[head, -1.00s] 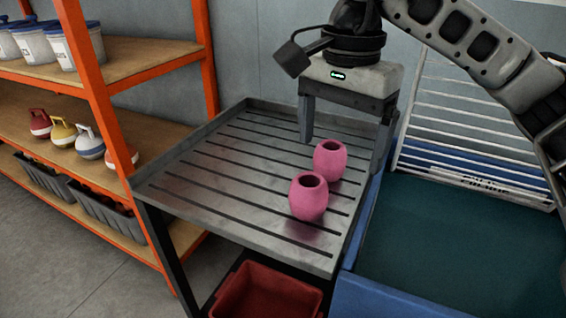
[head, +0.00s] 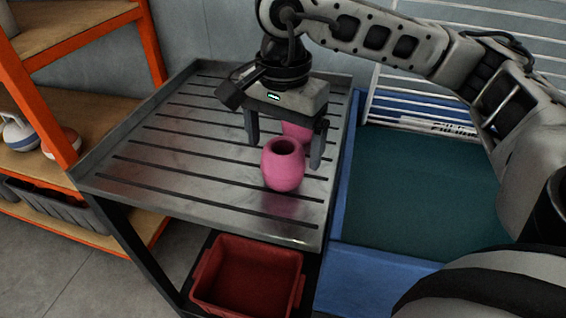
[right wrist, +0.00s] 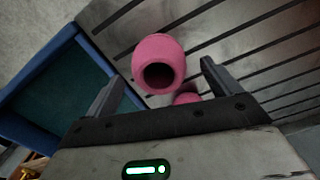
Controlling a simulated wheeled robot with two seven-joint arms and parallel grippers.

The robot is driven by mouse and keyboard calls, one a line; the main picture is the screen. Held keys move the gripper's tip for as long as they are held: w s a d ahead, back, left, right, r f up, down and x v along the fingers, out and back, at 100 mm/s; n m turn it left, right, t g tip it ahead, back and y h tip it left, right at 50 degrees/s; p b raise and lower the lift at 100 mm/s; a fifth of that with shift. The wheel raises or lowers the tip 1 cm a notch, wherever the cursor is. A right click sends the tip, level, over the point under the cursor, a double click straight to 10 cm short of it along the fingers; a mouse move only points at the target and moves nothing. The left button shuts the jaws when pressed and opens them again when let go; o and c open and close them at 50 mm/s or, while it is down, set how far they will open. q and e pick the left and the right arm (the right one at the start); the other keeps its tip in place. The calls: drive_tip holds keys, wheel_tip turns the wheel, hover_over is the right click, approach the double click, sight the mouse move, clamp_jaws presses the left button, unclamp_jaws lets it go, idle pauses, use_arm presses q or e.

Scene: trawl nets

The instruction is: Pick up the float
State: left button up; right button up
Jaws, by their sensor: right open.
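Two pink barrel-shaped floats with dark open tops stand on a slatted metal table. The near float (head: 283,172) is in front of the far float (head: 296,131), which my gripper partly hides. My right gripper (head: 285,155) is open and points down, with one finger on each side of the floats in the head view. In the right wrist view the near float (right wrist: 160,52) shows large, beyond and between the open fingertips (right wrist: 160,74). The far float (right wrist: 187,98) is mostly hidden by the gripper's palm. I see no grip on either float. My left gripper is not in view.
The metal table (head: 165,150) is clear left of the floats. A blue-rimmed bin (head: 343,215) with a dark green floor adjoins it on the right. A red crate (head: 247,280) sits below. An orange-framed shelf (head: 152,45) stands at left.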

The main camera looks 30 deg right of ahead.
wheel_tip(320, 180, down, 5)
drive_tip(key=shift+s+a+r, duration=0.1)
drive_tip(key=shift+r, duration=0.05)
drive_tip(key=c, duration=1.1)
drive_tip(key=shift+o, duration=0.2)
drive_tip(key=shift+r, duration=0.1)
